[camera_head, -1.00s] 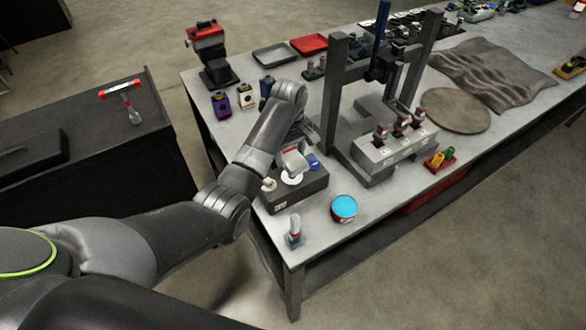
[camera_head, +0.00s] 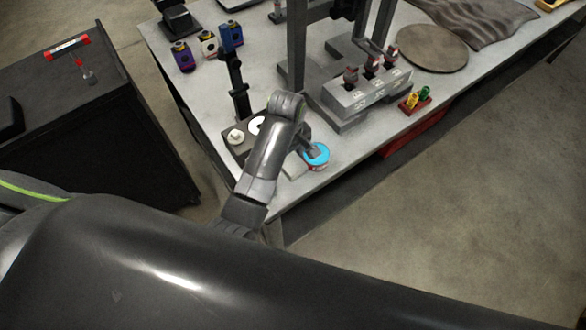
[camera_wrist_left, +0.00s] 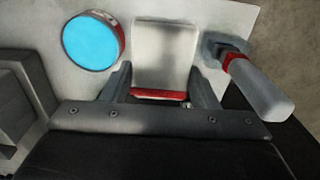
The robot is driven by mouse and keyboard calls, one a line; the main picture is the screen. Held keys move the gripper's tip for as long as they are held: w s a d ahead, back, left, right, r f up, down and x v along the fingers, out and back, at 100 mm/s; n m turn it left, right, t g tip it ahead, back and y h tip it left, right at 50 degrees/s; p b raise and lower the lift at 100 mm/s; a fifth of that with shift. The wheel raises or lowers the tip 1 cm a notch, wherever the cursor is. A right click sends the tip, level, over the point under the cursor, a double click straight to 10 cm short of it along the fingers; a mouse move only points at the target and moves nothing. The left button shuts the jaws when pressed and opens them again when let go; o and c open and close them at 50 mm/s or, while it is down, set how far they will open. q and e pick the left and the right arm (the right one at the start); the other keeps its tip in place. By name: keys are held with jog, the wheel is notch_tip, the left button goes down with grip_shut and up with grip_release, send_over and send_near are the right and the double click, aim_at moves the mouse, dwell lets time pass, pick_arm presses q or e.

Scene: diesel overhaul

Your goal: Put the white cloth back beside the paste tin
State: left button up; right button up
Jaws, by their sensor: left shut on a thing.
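The paste tin (camera_head: 316,154), round with a bright blue top, stands near the front corner of the workbench. It also shows at upper left in the left wrist view (camera_wrist_left: 92,42). The white cloth (camera_wrist_left: 165,55) is a pale rectangle with a red band at its near end. My left gripper (camera_wrist_left: 161,82) is shut on it, a finger on each side. In the head view the cloth (camera_head: 294,165) shows pale beside the tin, partly hidden by my left arm. I cannot tell whether it touches the bench. My right gripper is out of view.
A tool with a pale handle (camera_wrist_left: 258,88) is close right of my left gripper. A dark block with white discs (camera_head: 236,137) is behind my arm. The grey press fixture (camera_head: 355,95) stands beyond the tin. Bench edges are close in front.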

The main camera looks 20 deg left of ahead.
aim_at(288, 158)
pick_arm(q)
jog(key=shift+f+p, duration=0.55)
jog(key=shift+f, duration=2.8)
jog(key=o, duration=0.7)
jog(key=shift+f, duration=0.15)
jog(key=shift+c, duration=0.2)
jog(key=shift+r, duration=0.2)
notch_tip(288, 158, up, 9)
jog(key=shift+r+b, duration=0.1)
jog(key=shift+b, duration=1.05)
jog(key=shift+r+p, duration=0.55)
jog(key=shift+r, duration=0.3)
jog(key=shift+r+p, duration=0.35)
jog(key=shift+r, duration=0.2)
